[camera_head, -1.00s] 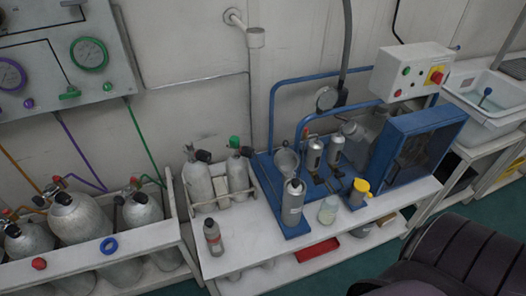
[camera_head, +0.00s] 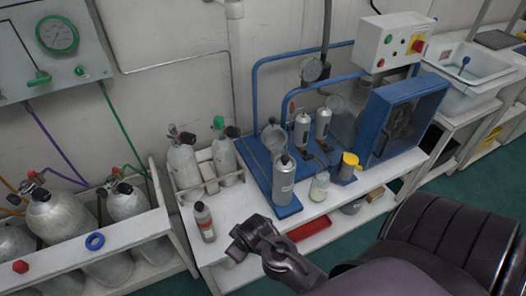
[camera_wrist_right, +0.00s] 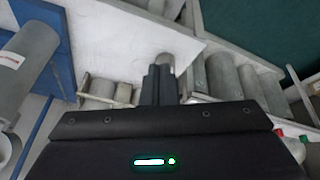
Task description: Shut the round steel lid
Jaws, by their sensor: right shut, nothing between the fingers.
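A round grey disc (camera_head: 273,136), which looks like the steel lid, stands tilted up behind a grey steel cylinder (camera_head: 283,182) on the blue base. The cylinder hides part of its lower edge, and I cannot tell how it is hinged. My right gripper (camera_head: 241,234) is in front of the white bench, nearer to me than the cylinder and apart from it. In the right wrist view its fingers (camera_wrist_right: 158,85) are shut and empty, with the grey cylinder (camera_wrist_right: 25,68) at the left edge. My left gripper is not in view.
A small grey bottle (camera_head: 204,222) stands on the white bench (camera_head: 233,203) left of my right gripper. A glass jar (camera_head: 319,187) and a yellow-topped can (camera_head: 348,166) stand right of the cylinder. Racked air cylinders (camera_head: 183,166) stand at the left. A red tray (camera_head: 310,228) is on the lower shelf.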

